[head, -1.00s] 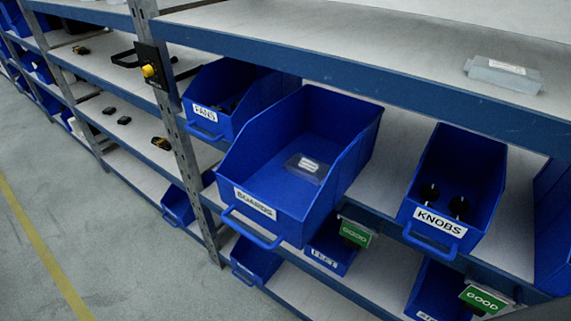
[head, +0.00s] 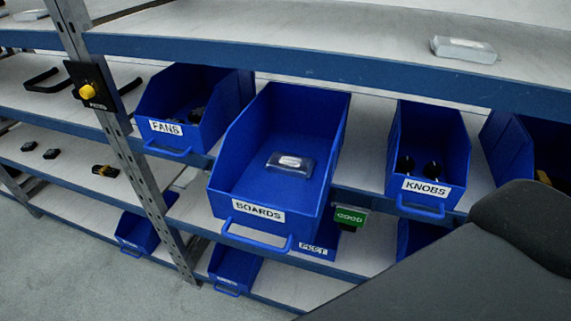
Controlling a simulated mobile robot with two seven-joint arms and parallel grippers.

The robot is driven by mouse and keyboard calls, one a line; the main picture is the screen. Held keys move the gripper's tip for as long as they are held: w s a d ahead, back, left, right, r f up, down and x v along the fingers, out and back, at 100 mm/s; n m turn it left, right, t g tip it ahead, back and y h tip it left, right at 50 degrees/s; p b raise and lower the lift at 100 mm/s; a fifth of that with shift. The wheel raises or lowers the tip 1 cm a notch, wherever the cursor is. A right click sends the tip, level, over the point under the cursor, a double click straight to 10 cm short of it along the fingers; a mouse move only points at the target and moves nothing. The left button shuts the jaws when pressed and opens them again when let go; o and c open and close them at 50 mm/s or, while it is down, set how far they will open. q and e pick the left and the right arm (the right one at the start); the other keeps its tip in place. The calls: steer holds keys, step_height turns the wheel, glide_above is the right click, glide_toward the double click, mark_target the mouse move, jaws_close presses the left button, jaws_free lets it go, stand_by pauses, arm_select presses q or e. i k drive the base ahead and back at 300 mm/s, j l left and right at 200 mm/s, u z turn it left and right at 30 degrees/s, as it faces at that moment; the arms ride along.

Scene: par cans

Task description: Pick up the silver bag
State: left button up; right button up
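A small silvery, see-through bag with a white label (head: 290,164) lies flat inside the blue BOARDS bin (head: 222,205), on its floor. A similar pale silvery packet with a label (head: 463,49) lies on the upper shelf at the right. I cannot tell from the picture which of the two is the silver bag. Neither of my grippers is in view. A dark grey part of my own arm fills the lower right corner, with no fingers showing.
The BOARDS bin juts out past the shelf edge between the FANS bin (head: 180,137) and the KNOBS bin (head: 425,168). A steel post (head: 113,135) with a yellow button (head: 87,91) stands at the left. The upper shelf (head: 300,27) overhangs the bins and is mostly bare.

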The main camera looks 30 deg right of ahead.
mark_target(284, 163)
steer(key=z, duration=1.1)
